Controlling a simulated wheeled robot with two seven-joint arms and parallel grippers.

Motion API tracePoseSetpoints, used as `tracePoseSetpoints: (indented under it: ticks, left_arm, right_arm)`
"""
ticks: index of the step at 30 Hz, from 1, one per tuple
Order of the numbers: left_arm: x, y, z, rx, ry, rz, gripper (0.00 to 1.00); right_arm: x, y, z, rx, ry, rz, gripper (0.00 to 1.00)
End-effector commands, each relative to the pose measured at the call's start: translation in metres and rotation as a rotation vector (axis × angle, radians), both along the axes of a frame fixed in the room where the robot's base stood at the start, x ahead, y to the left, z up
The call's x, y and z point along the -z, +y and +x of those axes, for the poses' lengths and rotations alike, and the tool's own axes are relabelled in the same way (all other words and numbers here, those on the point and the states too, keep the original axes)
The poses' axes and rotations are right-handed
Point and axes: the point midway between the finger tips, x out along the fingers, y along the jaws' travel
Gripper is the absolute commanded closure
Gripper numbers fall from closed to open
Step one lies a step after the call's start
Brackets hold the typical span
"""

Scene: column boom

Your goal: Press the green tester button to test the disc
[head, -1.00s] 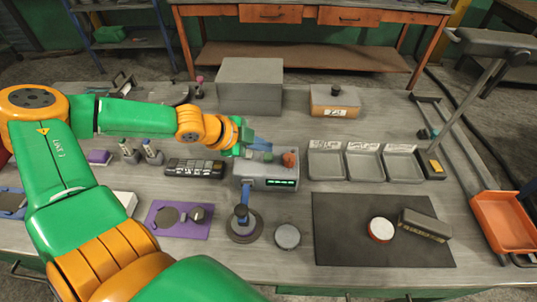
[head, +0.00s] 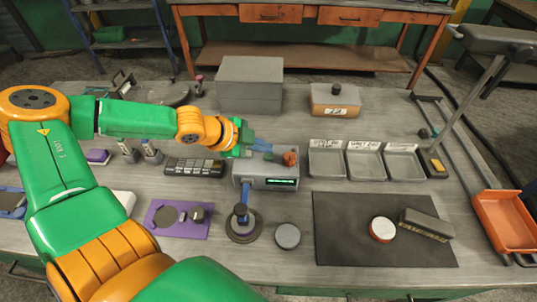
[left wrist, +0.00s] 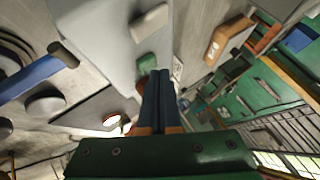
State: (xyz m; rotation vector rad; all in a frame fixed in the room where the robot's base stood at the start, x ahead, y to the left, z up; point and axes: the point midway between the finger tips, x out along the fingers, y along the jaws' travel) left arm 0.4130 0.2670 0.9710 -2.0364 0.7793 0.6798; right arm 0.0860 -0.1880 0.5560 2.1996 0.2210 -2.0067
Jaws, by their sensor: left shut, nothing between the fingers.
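The grey tester box (head: 262,182) stands mid-table with a lit green display on its front. An orange-red knob (head: 290,158) is on its top right. The green button (left wrist: 147,62) shows on the box top in the left wrist view, close beside my fingertips; I cannot tell if they touch it. My left gripper (head: 262,147) is shut and empty over the box top and hides part of it in the head view. My right gripper is out of view.
Three grey trays (head: 365,163) stand to the right of the tester. A dark mat (head: 340,245) holds a white-topped round piece (head: 382,229) and a grey block (head: 426,224). A dark keypad (head: 195,168) lies left of the tester. A large grey box (head: 249,85) stands behind.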

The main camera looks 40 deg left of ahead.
Motion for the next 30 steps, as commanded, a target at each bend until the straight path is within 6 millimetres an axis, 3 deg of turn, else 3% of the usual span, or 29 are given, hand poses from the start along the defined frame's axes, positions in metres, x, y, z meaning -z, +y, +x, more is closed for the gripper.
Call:
tracePoseSetpoints:
  ticks: [30]
  left_arm:
    - [0.01, 0.0, 0.0, 0.001, 0.0, 0.001, 1.0]
  right_arm:
    - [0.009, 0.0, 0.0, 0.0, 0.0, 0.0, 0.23]
